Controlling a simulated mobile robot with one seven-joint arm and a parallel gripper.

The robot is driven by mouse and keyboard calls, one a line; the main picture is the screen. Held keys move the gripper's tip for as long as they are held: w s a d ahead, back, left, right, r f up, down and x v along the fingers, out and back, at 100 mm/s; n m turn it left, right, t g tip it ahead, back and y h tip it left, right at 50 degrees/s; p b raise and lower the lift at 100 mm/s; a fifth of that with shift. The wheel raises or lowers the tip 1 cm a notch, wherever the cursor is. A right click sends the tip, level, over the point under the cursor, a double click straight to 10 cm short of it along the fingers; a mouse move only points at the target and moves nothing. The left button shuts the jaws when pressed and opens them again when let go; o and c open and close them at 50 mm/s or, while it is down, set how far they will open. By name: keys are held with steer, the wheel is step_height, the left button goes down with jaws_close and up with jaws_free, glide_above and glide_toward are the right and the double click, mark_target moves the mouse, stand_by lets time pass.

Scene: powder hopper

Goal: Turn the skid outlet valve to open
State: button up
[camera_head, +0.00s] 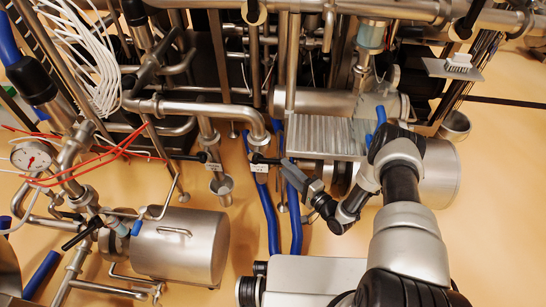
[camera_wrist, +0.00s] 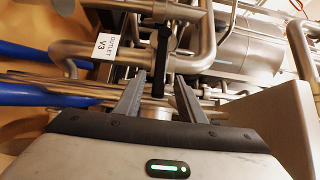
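The outlet valve has a black lever handle (camera_wrist: 161,52) that runs up and down in the wrist view. A white tag (camera_wrist: 107,46) reading "OUTLET V3" hangs just left of it. In the head view the black handle (camera_head: 268,159) and white tag (camera_head: 260,168) show at the pipe's lower end. My gripper (camera_wrist: 160,78) is open, with one finger on each side of the handle's lower part. Gaps show between the handle and both fingers, though depth is hard to judge. In the head view my gripper (camera_head: 288,164) is right beside the handle.
Another black handle (camera_head: 203,157) with a white tag is to the left. Steel pipes (camera_head: 195,107) and a ribbed metal box (camera_head: 325,136) crowd the valve. Blue hoses (camera_head: 263,205) run below. A steel tank (camera_head: 185,245) stands at lower left. Some floor is clear.

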mark_target(277, 159)
steer(key=b+x, duration=0.1)
steer(key=x, duration=0.7)
steer(key=shift+w+a, duration=0.2)
steer(key=shift+w, duration=0.05)
jaws_close()
